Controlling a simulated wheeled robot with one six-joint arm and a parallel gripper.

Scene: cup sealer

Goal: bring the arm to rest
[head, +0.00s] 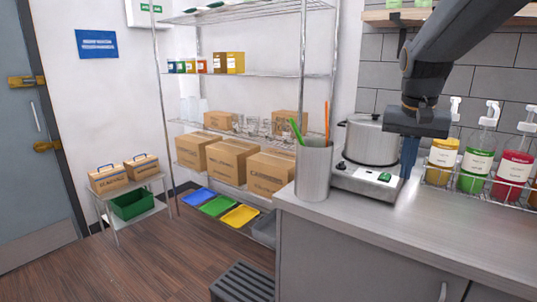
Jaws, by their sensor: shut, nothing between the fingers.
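My gripper (408,158) hangs from my dark arm at the upper right of the head view. Its blue fingers point down and are shut with nothing between them. The fingers are in front of the right side of a cooker with a white panel (362,185), above or beside the counter; I cannot tell whether they touch anything. The arm reaches in from the top right corner.
A steel pot (370,141) stands on the cooker. A metal canister (313,172) with green and orange sticks stands left of it. Yellow, green (474,168) and red pump bottles stand in a wire rack at right. The front counter (420,228) is clear.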

